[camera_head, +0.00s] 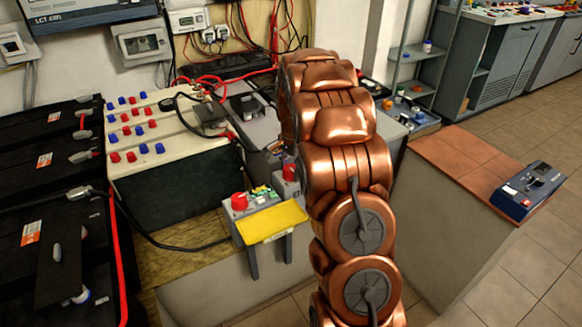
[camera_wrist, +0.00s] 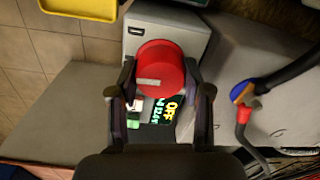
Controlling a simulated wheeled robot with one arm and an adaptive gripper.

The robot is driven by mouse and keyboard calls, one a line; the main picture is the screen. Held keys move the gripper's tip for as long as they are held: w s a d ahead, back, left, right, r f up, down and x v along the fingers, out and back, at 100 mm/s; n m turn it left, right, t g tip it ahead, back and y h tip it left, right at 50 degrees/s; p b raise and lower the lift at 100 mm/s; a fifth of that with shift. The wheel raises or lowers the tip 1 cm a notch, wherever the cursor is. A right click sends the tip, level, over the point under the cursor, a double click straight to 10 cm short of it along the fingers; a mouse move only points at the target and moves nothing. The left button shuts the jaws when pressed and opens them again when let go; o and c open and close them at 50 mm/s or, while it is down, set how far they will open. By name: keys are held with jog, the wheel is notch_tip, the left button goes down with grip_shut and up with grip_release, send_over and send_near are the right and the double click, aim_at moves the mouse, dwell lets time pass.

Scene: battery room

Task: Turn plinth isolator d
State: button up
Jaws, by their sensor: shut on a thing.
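In the wrist view a round red knob (camera_wrist: 160,66) sits on a grey isolator box (camera_wrist: 192,38). My gripper (camera_wrist: 159,78) has one dark finger on each side of the knob and is shut on it. A pale pointer bar lies on the knob's face, toward the picture's left. A label (camera_wrist: 172,112) beside it shows yellow "OFF" and green text. A small dark mark on the box is too small to read surely. The head view shows two red knobs, one at the left (camera_head: 239,201) and one (camera_head: 290,172) beside my arm, which hides my gripper.
A yellow tray (camera_head: 272,222) stands in front of the grey boxes and shows at the wrist view's top left. A cable with blue and red ends (camera_wrist: 243,98) lies to the right there. Batteries (camera_head: 150,180) with red and blue terminals stand left. A blue device (camera_head: 530,190) rests on a right-hand plinth.

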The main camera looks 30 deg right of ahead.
aim_at(292, 168)
jog(key=shift+m, duration=0.4)
jog(key=o, duration=1.2)
jog(key=shift+c, duration=0.2)
notch_tip(292, 168, up, 12)
jog(key=shift+s, duration=0.2)
